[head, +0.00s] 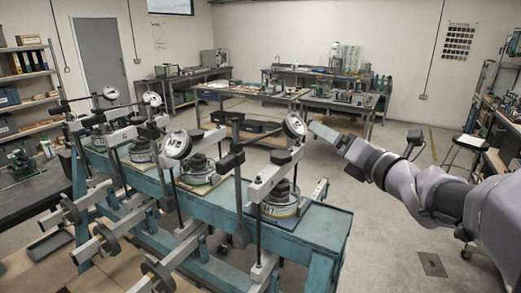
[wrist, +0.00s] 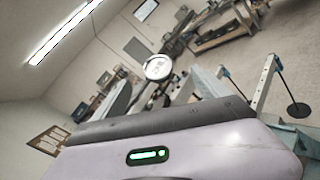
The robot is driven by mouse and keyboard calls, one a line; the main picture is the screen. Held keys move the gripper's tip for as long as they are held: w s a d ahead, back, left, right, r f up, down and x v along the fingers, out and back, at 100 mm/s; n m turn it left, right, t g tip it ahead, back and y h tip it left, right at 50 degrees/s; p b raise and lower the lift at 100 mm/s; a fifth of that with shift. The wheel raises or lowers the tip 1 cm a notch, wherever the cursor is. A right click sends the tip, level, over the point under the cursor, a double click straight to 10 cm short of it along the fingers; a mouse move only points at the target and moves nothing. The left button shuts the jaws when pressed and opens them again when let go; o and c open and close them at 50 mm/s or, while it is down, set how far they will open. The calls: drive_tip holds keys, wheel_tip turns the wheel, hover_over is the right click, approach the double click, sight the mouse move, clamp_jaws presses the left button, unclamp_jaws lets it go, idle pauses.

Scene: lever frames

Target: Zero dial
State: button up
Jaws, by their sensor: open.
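Several round white-faced dials stand on the lever frames in the head view. The nearest dial (head: 294,126) is at the right end of the row, atop a thin post. Other dials are further left: one (head: 177,144), a second (head: 151,99) and a third (head: 110,93). My gripper (head: 316,129) comes in from the right, with its tip just right of the nearest dial and a small gap seeming to lie between them. It is open and holds nothing visible. In the wrist view a dial (wrist: 158,68) shows beyond my gripper's housing; its reading is too small to tell.
A blue bench (head: 310,240) carries the lever frames, with round weights (head: 280,190) and hanging arms in front. Workbenches (head: 340,104) stand at the back. A stool (head: 470,143) and shelves are at the right. Open floor lies behind the blue bench.

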sight(291, 119)
drive_tip(key=shift+n+y, duration=0.3)
drive_tip(key=shift+n, duration=0.3)
drive_tip(key=x, duration=1.1)
drive_tip(key=a+p+x, duration=0.1)
drive_tip(key=x, duration=0.5)
drive_tip(key=shift+s+f, duration=0.1)
drive_tip(key=shift+f, duration=0.15)
